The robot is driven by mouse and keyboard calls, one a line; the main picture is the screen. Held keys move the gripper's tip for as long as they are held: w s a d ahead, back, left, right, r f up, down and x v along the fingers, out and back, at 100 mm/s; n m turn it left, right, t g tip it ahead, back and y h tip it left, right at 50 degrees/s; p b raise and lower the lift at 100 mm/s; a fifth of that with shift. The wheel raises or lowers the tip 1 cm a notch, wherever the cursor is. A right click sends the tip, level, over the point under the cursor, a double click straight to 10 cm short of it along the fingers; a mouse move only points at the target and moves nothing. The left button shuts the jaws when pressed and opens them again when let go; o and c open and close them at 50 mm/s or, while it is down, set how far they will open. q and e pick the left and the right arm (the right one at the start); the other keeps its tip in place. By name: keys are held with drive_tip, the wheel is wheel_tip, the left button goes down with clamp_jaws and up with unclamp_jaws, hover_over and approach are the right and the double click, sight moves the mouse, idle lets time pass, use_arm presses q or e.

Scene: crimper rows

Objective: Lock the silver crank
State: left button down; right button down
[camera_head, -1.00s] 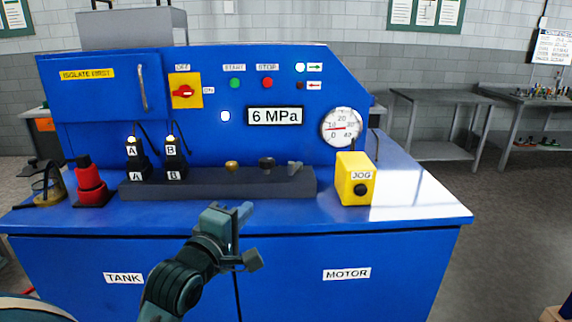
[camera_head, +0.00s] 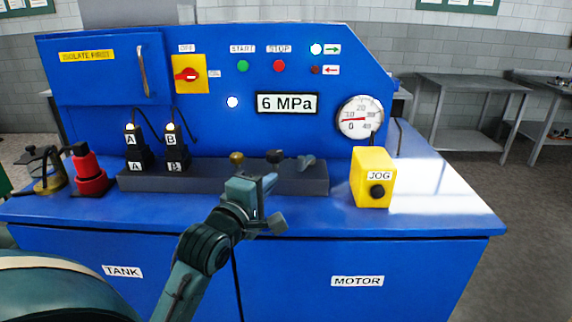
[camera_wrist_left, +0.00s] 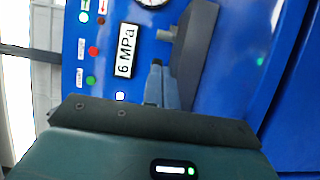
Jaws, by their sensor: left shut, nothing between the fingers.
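The silver crank (camera_head: 306,162) is a small grey handle at the right end of the dark grey block (camera_head: 300,182) on the blue machine. My left gripper (camera_head: 271,180) is shut and empty, in front of the block, to the left of the crank and a little lower in the head view. In the left wrist view, my closed fingers (camera_wrist_left: 157,66) point toward the block, and a grey knob (camera_wrist_left: 166,35), probably the crank, shows just past the tips. No contact with the crank shows. My right gripper is out of view.
A brass knob (camera_head: 237,158) and a black knob (camera_head: 274,156) sit on the same block. A yellow JOG box (camera_head: 373,165) stands to the right. Plugs A (camera_head: 133,142) and B (camera_head: 173,141) and a red bottle-like object (camera_head: 88,172) are to the left. The front ledge is mostly clear.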

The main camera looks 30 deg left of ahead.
sight(288, 179)
use_arm(q)
drive_tip(key=w, duration=0.5)
drive_tip(key=w+a+p, duration=0.1)
drive_tip(key=w, duration=0.2)
drive_tip(key=shift+w, duration=0.15)
drive_tip(key=shift+y, duration=0.3)
drive_tip(key=shift+d+r, duration=0.1)
drive_tip(key=shift+d, duration=0.15)
drive_tip(key=shift+n+y, duration=0.3)
